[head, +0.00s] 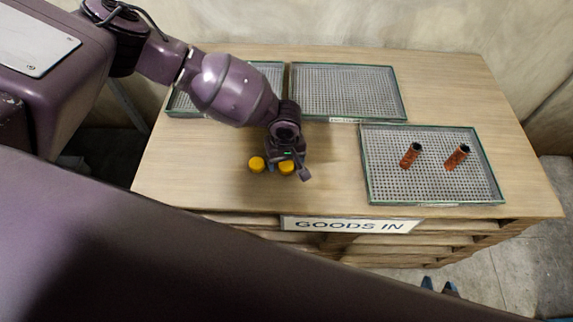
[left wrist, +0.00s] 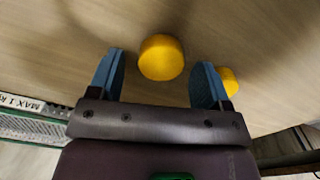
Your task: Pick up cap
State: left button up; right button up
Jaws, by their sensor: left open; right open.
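Two small yellow caps stand on the wooden table in the head view: the left cap (head: 257,164) and the right cap (head: 286,168). My left gripper (head: 287,163) is over the right cap and partly hides it. In the left wrist view, the open blue fingers of my left gripper (left wrist: 160,58) have one cap (left wrist: 161,57) in the gap between them, with space on both sides. The other cap (left wrist: 229,80) is outside the right finger and partly hidden by it. The blue fingertips of my right gripper (head: 438,287) show apart and empty at the bottom of the head view.
A glass-edged tray (head: 390,192) with two orange-red cylinders (head: 411,155) (head: 457,157) stands on the right of the table. Two more empty trays (head: 345,90) (head: 265,72) are at the back. A "GOODS IN" sign (head: 350,225) is on the front edge. The table's front middle is clear.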

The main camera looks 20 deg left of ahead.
pick_arm(q)
jog(key=shift+f, duration=0.25)
jog(key=c, duration=1)
jog(key=shift+o, duration=0.2)
